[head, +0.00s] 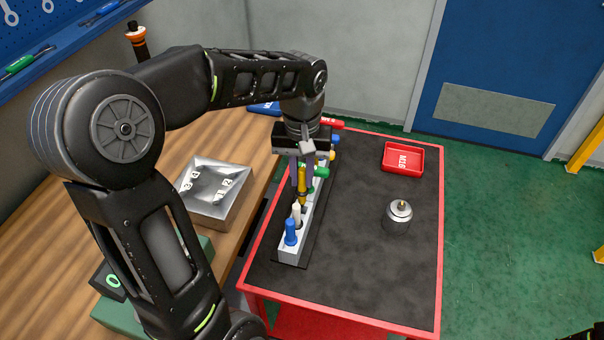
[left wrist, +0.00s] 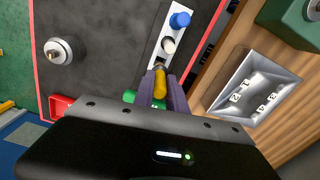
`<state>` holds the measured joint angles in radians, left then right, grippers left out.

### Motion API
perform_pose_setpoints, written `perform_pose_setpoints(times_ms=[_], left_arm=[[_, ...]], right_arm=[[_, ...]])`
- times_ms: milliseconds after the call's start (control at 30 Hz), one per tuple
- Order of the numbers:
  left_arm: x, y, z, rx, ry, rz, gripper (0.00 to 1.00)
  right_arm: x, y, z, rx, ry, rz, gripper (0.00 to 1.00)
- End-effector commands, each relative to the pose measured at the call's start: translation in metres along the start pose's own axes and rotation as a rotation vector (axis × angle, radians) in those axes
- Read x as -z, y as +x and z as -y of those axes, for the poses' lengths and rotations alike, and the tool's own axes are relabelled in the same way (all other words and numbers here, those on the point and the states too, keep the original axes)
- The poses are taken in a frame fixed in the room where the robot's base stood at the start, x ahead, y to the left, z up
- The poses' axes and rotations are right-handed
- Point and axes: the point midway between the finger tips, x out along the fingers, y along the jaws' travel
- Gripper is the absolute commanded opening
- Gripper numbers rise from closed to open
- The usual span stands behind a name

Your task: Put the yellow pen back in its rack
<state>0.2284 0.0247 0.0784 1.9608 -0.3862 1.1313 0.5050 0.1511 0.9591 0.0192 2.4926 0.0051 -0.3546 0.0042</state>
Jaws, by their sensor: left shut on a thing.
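The yellow pen (head: 302,188) is upright between the fingers of my left gripper (head: 302,180), which is shut on it. It also shows in the left wrist view (left wrist: 160,84), between the two grey fingers. The pen is over the pale rack (head: 291,257) in line with its row; I cannot tell whether its lower end is inside a hole. In the rack, a blue pen (head: 290,232) and a white pen (head: 297,213) stand on the near side, and a green pen (head: 321,171) is just beyond the yellow one.
The rack stands along the left side of a red cart with a dark top (head: 350,270). A red tray (head: 403,157) and a metal cylinder (head: 398,214) are to the right. A metal box (head: 214,192) with numbered pieces is on the wooden bench (head: 158,165). The cart's near right is clear.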

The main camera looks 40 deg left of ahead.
Motion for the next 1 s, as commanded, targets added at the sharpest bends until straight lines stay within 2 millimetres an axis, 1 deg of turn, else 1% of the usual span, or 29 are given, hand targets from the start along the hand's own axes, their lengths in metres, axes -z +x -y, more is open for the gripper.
perform_pose_setpoints(times_ms=[1000], left_arm=[[0.0,0.013,0.0,0.0,0.0,0.0,0.0]], right_arm=[[0.002,0.008,-0.002,0.006,-0.004,-0.005,0.85]])
